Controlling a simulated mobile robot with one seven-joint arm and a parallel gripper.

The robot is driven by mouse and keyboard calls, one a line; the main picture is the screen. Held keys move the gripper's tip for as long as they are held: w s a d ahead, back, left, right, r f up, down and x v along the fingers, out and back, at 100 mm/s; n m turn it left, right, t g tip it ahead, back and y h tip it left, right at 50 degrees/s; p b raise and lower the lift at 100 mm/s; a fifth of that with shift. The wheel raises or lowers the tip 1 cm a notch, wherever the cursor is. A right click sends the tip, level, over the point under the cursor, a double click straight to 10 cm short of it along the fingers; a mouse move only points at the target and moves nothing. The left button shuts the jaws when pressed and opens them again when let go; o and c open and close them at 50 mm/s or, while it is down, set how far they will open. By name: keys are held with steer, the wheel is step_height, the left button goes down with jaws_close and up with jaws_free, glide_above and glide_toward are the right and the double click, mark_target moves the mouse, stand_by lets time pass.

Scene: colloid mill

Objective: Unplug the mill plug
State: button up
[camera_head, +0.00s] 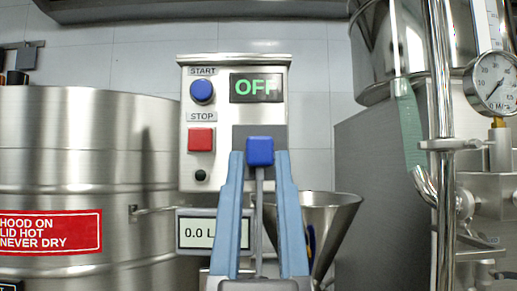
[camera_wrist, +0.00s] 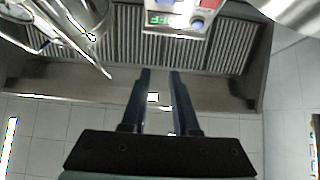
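The mill's steel control box (camera_head: 185,120) faces me in the head view, its display reading OFF. A blue block on a grey cord or stem, which looks like the mill plug (camera_head: 260,151), sits in front of a dark grey plate on the box's lower right. My gripper (camera_head: 260,155) points up, with one blue-grey finger on either side of the plug in the picture. I see no contact, and depth is hard to judge. In the wrist view my gripper (camera_wrist: 160,71) is open with a clear gap and nothing between the fingertips. The plug is not visible there.
The blue START button (camera_head: 202,91) and red STOP button (camera_head: 200,139) are on the box. A steel funnel (camera_head: 335,220) stands right of my fingers. A large steel drum (camera_head: 80,170) is at left. Pipes with a pressure gauge (camera_head: 493,82) are at right.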

mark_target(260, 151)
steer(key=o, duration=0.7)
steer(key=shift+g, duration=0.3)
steer(key=p+x, duration=0.4)
steer(key=p, duration=0.1)
steer(key=shift+w+r+p, duration=0.1)
steer(key=shift+r+p, duration=0.2)
steer(key=shift+o, duration=0.4)
steer(key=w+r+g+p, duration=0.2)
steer(key=w+p, duration=0.5)
steer(key=p, duration=0.7)
steer(key=shift+d+r, duration=0.25)
steer(key=shift+r, duration=0.5)
steer(key=w+p, duration=0.1)
steer(key=p, duration=0.4)
steer(key=w+g+p, duration=0.1)
steer(key=p, duration=0.5)
steer(key=w+g+p, duration=0.1)
steer(key=p, duration=0.4)
steer(key=shift+w+d+r+p, duration=0.15)
steer(key=shift+w+r+p, duration=0.15)
steer(key=shift+p, duration=0.1)
steer(key=g+p, duration=0.1)
steer(key=p, duration=0.6)
steer(key=shift+s+f+g+p, duration=0.2)
steer(key=shift+s+g+p, duration=0.1)
steer(key=shift+p, duration=0.1)
